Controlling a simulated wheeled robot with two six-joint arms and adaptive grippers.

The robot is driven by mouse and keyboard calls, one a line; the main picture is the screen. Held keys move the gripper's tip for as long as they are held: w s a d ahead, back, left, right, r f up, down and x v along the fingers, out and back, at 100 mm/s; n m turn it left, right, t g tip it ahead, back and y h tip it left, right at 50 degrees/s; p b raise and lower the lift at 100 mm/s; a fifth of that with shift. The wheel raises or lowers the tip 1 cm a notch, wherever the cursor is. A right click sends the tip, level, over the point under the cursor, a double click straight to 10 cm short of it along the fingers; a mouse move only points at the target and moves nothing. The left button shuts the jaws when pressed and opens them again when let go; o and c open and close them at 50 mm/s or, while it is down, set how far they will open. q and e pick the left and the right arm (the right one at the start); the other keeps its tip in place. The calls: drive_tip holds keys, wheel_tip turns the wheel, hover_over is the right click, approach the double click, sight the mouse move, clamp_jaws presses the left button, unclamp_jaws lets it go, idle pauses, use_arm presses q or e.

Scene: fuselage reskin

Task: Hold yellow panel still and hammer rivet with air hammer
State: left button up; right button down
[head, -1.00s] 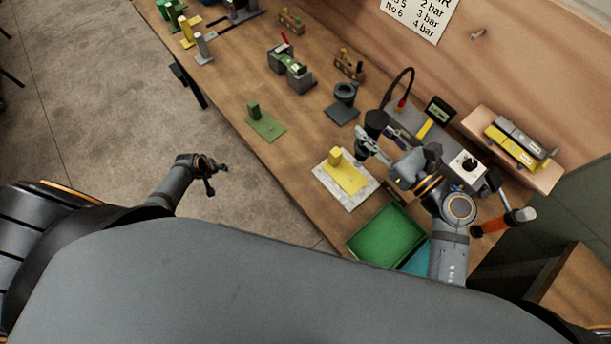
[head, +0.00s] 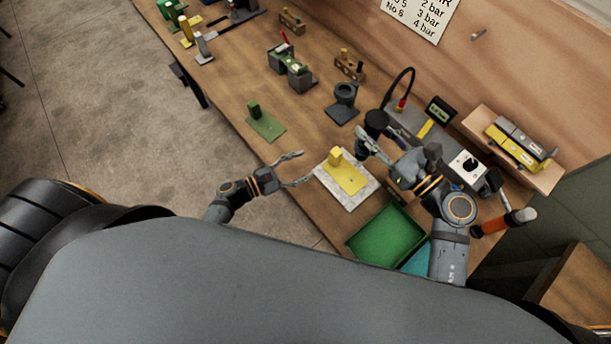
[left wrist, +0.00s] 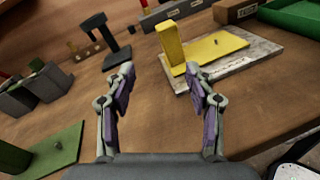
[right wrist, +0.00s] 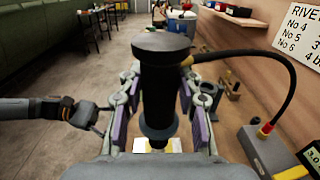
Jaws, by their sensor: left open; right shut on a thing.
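The yellow panel (head: 350,180) lies on a pale, speckled board (head: 327,188) near the table's front edge, with a yellow block standing at one end. In the left wrist view the panel (left wrist: 222,46) shows a small dark rivet-like pin on it. My left gripper (head: 297,168) is open and empty, just left of the board; its fingers (left wrist: 160,90) point toward the panel. My right gripper (head: 364,143) is shut on the black air hammer (head: 375,124), also seen in the right wrist view (right wrist: 165,85). It holds the hammer upright beyond the panel; its lower tip is hidden.
A green tray (head: 386,236) sits right of the board. A green plate with a block (head: 265,126) lies to the left. A dark stand (head: 343,103) is behind. The hammer's hose (head: 408,82) runs to a grey box with a display (head: 440,110).

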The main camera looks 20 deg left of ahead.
sight(332, 158)
use_arm(q)
drive_tip(key=s+d+n+t, duration=0.1)
drive_tip(key=n, duration=0.1)
drive_tip(key=s+d+n+t+y, duration=0.1)
drive_tip(key=n, duration=0.1)
drive_tip(key=shift+s+d+n, duration=0.2)
drive_tip(key=shift+s+n, duration=0.2)
drive_tip(key=shift+s+d+n+t+y, duration=0.15)
drive_tip(key=shift+s+n+t+y, duration=0.1)
drive_tip(key=shift+n+t+y, duration=0.35)
drive_tip(key=shift+w, duration=0.35)
drive_tip(key=x, duration=1.1)
drive_tip(key=shift+w+d, duration=0.1)
drive_tip(key=shift+d, duration=0.2)
clamp_jaws()
